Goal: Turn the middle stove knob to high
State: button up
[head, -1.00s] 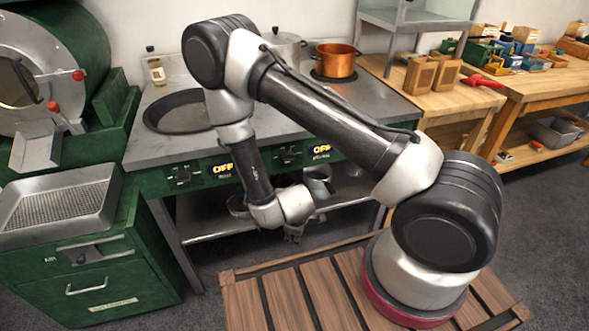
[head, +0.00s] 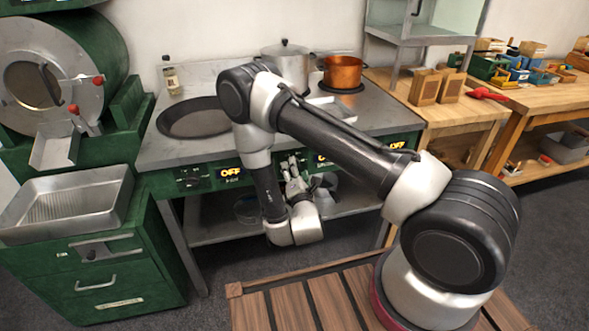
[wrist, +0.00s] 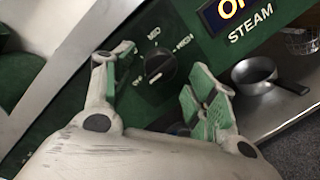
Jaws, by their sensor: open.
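The stove's green front panel (head: 160,185) carries knobs beside lit displays. In the wrist view a round black knob (wrist: 160,69) stands between MED and HIGH lettering, next to a display (wrist: 240,14) labelled STEAM. A white mark on the knob's lower part points away from HIGH. My gripper (wrist: 160,62) is open, with its green-padded fingers on either side of the knob in the picture. Contact with it cannot be told. In the head view my gripper (head: 293,163) is raised in front of the panel and hides the middle knob. The left display (head: 231,172) reads OFF.
A wide pan (head: 195,118), a steel pot (head: 287,68) and a copper pot (head: 342,70) sit on the stove top. The lower shelf (head: 225,230) holds pans, including a saucepan (wrist: 255,76) right of my gripper. A metal tray (head: 85,195) stands at the left.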

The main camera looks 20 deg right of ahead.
jog(key=shift+w+d, duration=0.1)
jog(key=shift+w, duration=0.95)
jog(key=c, duration=1)
